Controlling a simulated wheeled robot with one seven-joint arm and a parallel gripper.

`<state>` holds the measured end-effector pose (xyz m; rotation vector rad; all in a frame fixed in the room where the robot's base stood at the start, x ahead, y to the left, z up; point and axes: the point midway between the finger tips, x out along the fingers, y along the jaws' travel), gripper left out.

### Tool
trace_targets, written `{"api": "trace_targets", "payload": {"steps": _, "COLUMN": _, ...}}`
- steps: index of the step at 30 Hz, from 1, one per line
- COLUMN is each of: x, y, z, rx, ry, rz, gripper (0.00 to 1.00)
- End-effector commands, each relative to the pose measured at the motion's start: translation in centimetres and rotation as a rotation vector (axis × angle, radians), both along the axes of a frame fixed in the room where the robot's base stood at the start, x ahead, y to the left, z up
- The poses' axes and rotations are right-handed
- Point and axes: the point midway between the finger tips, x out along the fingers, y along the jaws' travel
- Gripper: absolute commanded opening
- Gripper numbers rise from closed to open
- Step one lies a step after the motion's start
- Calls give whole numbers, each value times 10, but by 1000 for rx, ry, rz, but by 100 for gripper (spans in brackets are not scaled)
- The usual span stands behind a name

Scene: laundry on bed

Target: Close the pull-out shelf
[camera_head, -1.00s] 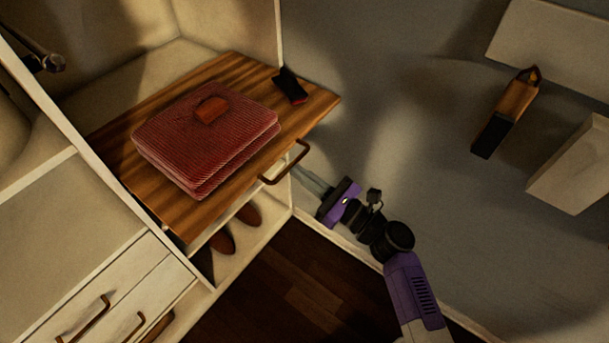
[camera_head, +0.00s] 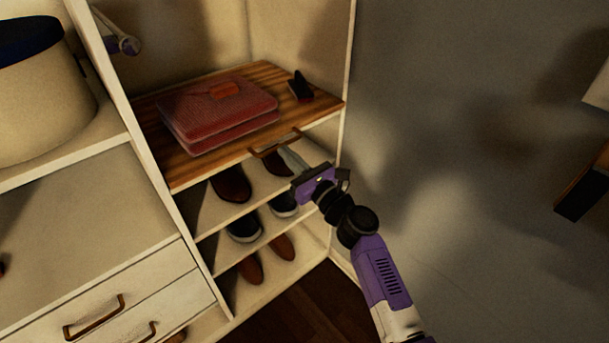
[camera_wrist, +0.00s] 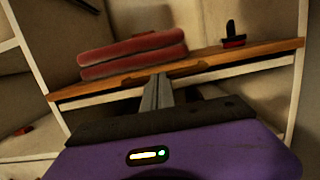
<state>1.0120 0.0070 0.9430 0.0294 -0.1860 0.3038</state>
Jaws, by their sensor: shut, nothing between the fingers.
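The wooden pull-out shelf (camera_head: 188,162) is inside the white closet bay, its front edge about level with the side panels. It also shows in the wrist view (camera_wrist: 215,62). Its brown bar handle (camera_head: 275,147) is on the front edge. A folded red ribbed cloth (camera_head: 215,112) and a small black item (camera_head: 299,88) lie on top of it. My gripper (camera_head: 285,152) is shut and empty, with its fingertips at the handle and shelf front. In the wrist view the shut fingers (camera_wrist: 157,92) point at the shelf's front edge; whether they touch it I cannot tell.
Shoes (camera_head: 243,228) stand on white shelves below the pull-out shelf. White drawers (camera_head: 150,292) with brown handles are at the lower left. A round box with a blue lid (camera_head: 35,100) sits at the upper left. The grey wall at right leaves free room.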

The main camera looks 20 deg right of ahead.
Motion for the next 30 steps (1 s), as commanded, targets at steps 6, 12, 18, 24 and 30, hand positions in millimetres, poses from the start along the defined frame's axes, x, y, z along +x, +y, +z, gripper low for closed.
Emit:
{"api": "trace_targets", "payload": {"steps": 6, "x": 21, "y": 7, "z": -1, "rx": -1, "ry": 0, "rz": 1, "gripper": 0}}
{"api": "trace_targets", "payload": {"steps": 12, "x": 27, "y": 9, "z": 0, "rx": -1, "ry": 1, "rz": 0, "gripper": 0}}
{"api": "trace_targets", "payload": {"steps": 18, "x": 28, "y": 10, "z": 1, "rx": -1, "ry": 1, "rz": -1, "gripper": 0}}
{"api": "trace_targets", "payload": {"steps": 24, "x": 28, "y": 11, "z": 0, "rx": -2, "ry": 2, "rz": 1, "gripper": 0}}
{"api": "trace_targets", "payload": {"steps": 30, "x": 24, "y": 9, "z": -3, "rx": -2, "ry": 3, "rz": 1, "gripper": 0}}
